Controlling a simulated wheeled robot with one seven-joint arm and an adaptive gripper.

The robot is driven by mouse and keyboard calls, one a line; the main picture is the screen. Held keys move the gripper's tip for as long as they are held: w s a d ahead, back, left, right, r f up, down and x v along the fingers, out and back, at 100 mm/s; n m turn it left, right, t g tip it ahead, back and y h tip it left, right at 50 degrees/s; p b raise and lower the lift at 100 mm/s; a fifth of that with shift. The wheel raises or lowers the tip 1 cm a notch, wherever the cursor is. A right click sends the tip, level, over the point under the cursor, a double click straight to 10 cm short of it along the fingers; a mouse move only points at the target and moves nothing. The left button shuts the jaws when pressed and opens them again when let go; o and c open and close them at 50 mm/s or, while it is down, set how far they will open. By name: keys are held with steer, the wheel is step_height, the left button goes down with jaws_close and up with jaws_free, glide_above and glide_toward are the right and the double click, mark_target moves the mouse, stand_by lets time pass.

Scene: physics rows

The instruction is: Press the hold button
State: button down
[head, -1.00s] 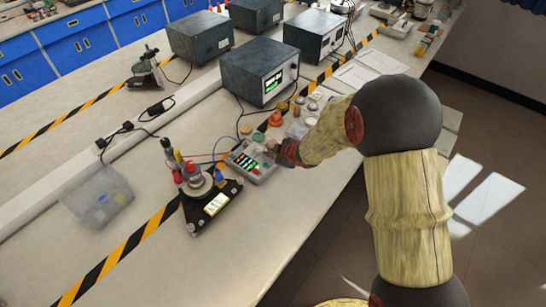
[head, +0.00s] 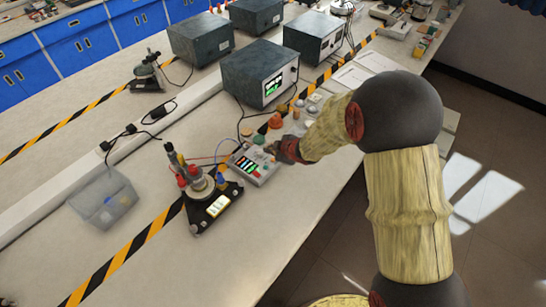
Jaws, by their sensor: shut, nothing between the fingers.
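A small grey meter box (head: 252,164) with a dark screen showing coloured bars lies on the bench, left of my gripper. Its buttons are too small to read, so I cannot tell which one is hold. My gripper (head: 274,150) is shut and empty, with its tip at the box's upper right edge. The arm comes in from the right. I cannot tell whether the fingertips touch the box, and the gripper hides part of that side.
A black-based instrument with coloured terminals (head: 212,205) stands left of the meter. A clear bin (head: 104,200) sits farther left. A dark box with a green display (head: 260,73) stands behind. Small round coloured items (head: 276,121) lie behind the gripper. The front bench is clear.

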steer(key=shift+r+p, duration=1.15)
steer(key=shift+r, duration=0.35)
steer(key=shift+f, duration=0.15)
